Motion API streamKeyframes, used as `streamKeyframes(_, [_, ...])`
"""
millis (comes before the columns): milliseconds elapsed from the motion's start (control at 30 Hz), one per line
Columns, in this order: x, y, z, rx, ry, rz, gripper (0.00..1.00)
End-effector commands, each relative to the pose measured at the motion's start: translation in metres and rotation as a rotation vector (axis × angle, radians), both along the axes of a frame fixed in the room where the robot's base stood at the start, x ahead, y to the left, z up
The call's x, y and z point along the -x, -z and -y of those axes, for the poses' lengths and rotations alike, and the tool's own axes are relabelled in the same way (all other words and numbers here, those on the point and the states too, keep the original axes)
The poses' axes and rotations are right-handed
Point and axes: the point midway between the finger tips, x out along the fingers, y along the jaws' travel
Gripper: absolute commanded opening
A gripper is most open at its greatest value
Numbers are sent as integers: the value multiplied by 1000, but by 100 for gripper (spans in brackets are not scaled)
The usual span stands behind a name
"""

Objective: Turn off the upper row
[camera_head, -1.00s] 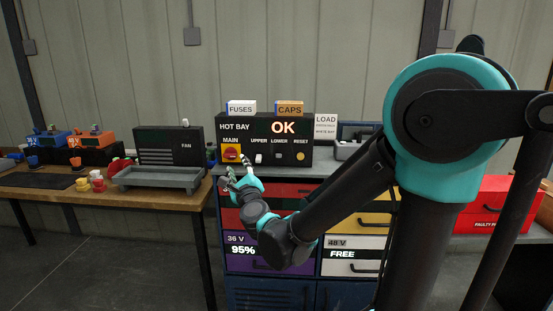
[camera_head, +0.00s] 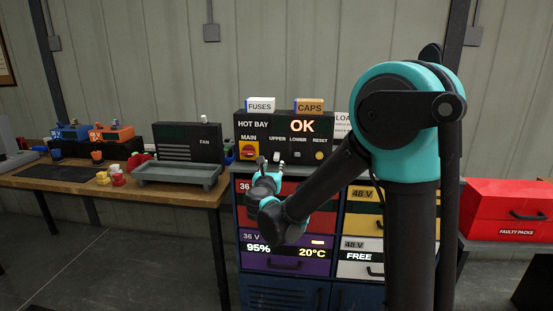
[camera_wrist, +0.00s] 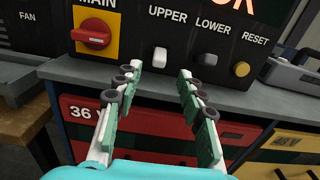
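The black HOT BAY panel (camera_head: 246,126) stands on the cabinet top and its display reads OK. In the wrist view, the white UPPER rocker switch (camera_wrist: 160,57) lies ahead, between the lines of my fingers. The dark grey LOWER switch (camera_wrist: 208,59) is right of it. The red MAIN knob (camera_wrist: 92,33) on its yellow plate is at the left, and the round yellow RESET button (camera_wrist: 242,69) is at the right. My gripper (camera_wrist: 160,74) is open and empty, its fingers pointing at the panel below the labels. No contact with the switch shows.
FUSES (camera_head: 260,105) and CAPS (camera_head: 309,105) boxes sit on the panel. Drawers (camera_head: 285,262) are below it. A FAN unit (camera_head: 188,143) and grey tray (camera_head: 177,172) stand on the left bench. A red FAULTY PACKS box (camera_head: 508,210) is at the right.

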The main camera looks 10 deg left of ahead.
Motion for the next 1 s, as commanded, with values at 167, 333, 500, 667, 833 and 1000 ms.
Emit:
streamKeyframes(167, [-37,0,2,1,4,0,40])
streamKeyframes(333, [-64,0,3,1,2,0,40])
streamKeyframes(500, [-81,0,3,1,1,0,40])
streamKeyframes(667, [-86,0,3,1,-1,0,40])
streamKeyframes(833, [-86,0,3,1,-1,0,40])
streamKeyframes(1000, [-86,0,3,1,-1,0,26])
